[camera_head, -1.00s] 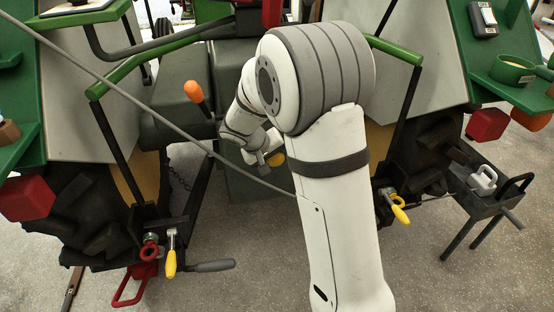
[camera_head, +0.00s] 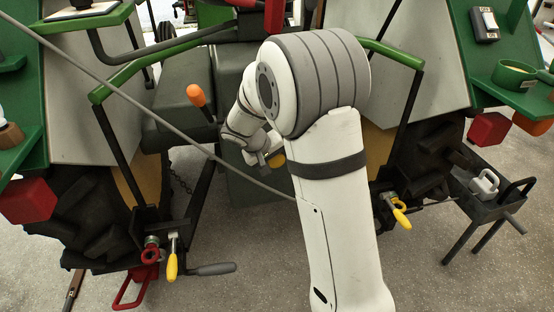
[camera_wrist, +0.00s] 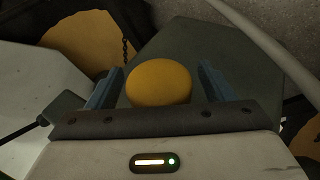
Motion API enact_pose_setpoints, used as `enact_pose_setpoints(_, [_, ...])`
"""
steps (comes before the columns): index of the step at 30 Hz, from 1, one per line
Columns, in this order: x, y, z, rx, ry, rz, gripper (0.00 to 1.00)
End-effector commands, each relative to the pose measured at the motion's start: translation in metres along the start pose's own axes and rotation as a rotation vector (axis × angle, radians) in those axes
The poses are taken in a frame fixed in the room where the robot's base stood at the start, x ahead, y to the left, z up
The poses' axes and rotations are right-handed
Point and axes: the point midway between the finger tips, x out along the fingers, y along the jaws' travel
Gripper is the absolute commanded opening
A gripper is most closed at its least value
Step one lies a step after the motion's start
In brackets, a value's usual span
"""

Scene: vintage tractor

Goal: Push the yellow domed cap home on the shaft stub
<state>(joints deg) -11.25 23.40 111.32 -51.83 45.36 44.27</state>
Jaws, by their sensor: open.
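The yellow domed cap (camera_wrist: 158,83) shows in the wrist view between the two blue-grey fingers of my gripper (camera_wrist: 158,90), with a gap visible on each side. My gripper is open around it. In the head view the cap (camera_head: 277,160) is a small yellow patch beside my gripper (camera_head: 268,165), low behind my arm. The shaft stub is hidden, so I cannot tell how far the cap sits on it.
A green-grey housing (camera_head: 255,195) stands behind my gripper. An orange-knobbed lever (camera_head: 197,96) and a thin grey rod (camera_head: 150,120) are to the left. Dark tyres (camera_head: 85,205) flank both sides. A black tray stand (camera_head: 487,200) is at the right.

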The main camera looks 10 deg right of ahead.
Motion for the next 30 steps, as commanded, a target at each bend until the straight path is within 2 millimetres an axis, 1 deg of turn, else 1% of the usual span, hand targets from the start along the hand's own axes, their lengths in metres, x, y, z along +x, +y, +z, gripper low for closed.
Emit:
enact_pose_setpoints(4, [-0.012,0.001,-0.001,0.001,0.003,-0.001,0.75])
enact_pose_setpoints(12, [-0.059,0.001,-0.001,-0.002,0.003,-0.001,0.75])
enact_pose_setpoints(15, [-0.07,0.0,-0.001,0.0,0.002,-0.001,0.75])
enact_pose_setpoints(22, [-0.081,0.002,0.0,0.0,-0.001,-0.002,0.75])
enact_pose_setpoints(23, [-0.083,0.004,0.001,0.002,-0.002,-0.004,0.75])
enact_pose_setpoints(26, [-0.099,0.02,0.008,0.01,-0.016,-0.021,0.75])
enact_pose_setpoints(29, [-0.129,0.048,0.023,0.024,-0.042,-0.059,0.75])
enact_pose_setpoints(30, [-0.145,0.062,0.032,0.032,-0.056,-0.081,0.75])
